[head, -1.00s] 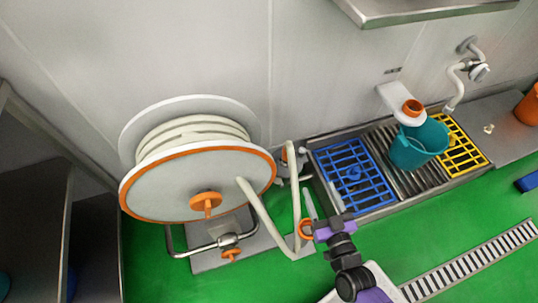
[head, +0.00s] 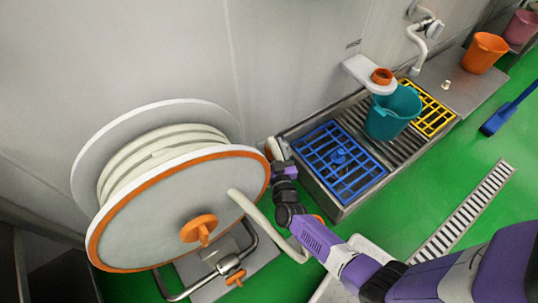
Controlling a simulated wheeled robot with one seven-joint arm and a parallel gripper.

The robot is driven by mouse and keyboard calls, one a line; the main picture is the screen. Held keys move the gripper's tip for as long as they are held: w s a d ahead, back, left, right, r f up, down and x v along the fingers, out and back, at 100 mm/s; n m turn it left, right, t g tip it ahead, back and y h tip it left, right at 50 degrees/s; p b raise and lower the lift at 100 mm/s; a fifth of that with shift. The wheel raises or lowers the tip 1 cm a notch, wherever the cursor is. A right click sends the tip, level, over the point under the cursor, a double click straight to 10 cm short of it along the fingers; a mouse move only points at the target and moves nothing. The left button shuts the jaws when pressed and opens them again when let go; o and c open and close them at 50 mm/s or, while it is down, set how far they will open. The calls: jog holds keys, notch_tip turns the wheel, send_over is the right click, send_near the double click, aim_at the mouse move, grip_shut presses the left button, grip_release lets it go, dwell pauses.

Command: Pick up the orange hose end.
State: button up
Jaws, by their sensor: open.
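The white hose (head: 262,215) comes off the reel and loops down towards the floor, then passes behind my arm. A small orange part (head: 268,153), which looks like the hose end, shows at the right edge of the reel disc. My gripper (head: 277,158) is right beside it, between the reel and the blue grate. The jaws are open, but the fingers are small and partly hidden, so I cannot tell whether they surround the orange part. Another orange piece (head: 318,218) shows low down, mostly hidden behind my arm.
The hose reel (head: 165,215) with its orange crank (head: 200,229) stands close on the left. To the right is a steel drain trough with a blue grate (head: 340,185), a teal bucket (head: 392,112) and a yellow grate (head: 437,118). Green floor (head: 410,205) is open in front.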

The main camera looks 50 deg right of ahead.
jog(key=b+x, duration=0.1)
jog(key=x, duration=0.2)
jog(key=shift+w, duration=0.15)
jog(key=shift+r, duration=0.1)
grip_shut()
